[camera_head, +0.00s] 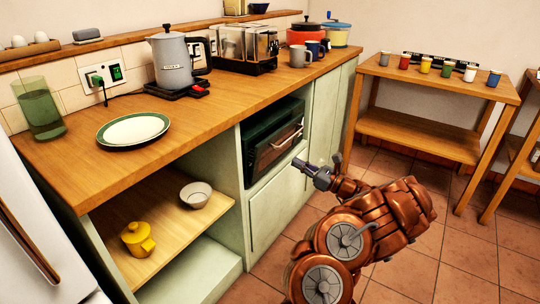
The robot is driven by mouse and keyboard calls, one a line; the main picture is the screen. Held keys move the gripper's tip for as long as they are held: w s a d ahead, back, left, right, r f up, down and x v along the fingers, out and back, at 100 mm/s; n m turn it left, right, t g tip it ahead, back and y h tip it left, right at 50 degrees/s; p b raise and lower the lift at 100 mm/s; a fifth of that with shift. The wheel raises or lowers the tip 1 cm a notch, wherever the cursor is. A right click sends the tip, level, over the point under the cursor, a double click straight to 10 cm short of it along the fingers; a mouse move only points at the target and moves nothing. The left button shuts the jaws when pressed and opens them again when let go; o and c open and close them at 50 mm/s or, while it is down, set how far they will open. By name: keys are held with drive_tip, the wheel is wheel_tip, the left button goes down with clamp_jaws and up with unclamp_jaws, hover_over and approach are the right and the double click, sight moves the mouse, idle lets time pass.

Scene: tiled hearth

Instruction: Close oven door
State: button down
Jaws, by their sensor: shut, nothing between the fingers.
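The dark green oven (268,122) is built into the pale green cabinet under the wooden counter. Its door (272,154) has a dark glass pane and a light metal handle (288,137) near the top. The door seems to lean slightly outward at its top edge, with a dark gap above it; the exact angle is hard to tell. My gripper (299,164) is shut and empty. It is in front of the oven, to the lower right of the door, and appears apart from it.
The counter (200,117) holds a plate (133,131), kettle (171,60) and toaster (246,47). An open shelf (165,222) at left holds a yellow pot (137,239) and bowl (195,194). A wooden side table (420,123) stands at right. Tiled floor lies clear between.

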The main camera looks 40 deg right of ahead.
drive_tip(key=d+f, duration=0.1)
drive_tip(key=b, duration=0.3)
approach(265, 143)
drive_tip(key=shift+m+h, duration=0.3)
drive_tip(key=x, duration=0.3)
drive_tip(key=a+x, duration=0.1)
drive_tip(key=x, duration=0.3)
drive_tip(key=shift+s+a+r, duration=0.1)
drive_tip(key=shift+s+r, duration=0.05)
drive_tip(key=shift+r, duration=0.05)
drive_tip(key=shift+p, duration=0.3)
drive_tip(key=shift+w+a+r+g+p, duration=0.3)
drive_tip(key=shift+w+r+p, duration=0.5)
drive_tip(key=shift+p, duration=0.45)
drive_tip(key=shift+w+a+g+h+p, duration=0.15)
drive_tip(key=shift+w+g+p, duration=0.05)
drive_tip(key=shift+w+p, duration=0.25)
drive_tip(key=shift+w+a+g+h+p, duration=0.1)
drive_tip(key=shift+w+g+h+p, duration=0.1)
drive_tip(key=shift+w+p, duration=0.2)
drive_tip(key=shift+w+a+f+g+p, duration=0.1)
drive_tip(key=shift+w+g+p, duration=0.3)
drive_tip(key=shift+w, duration=0.05)
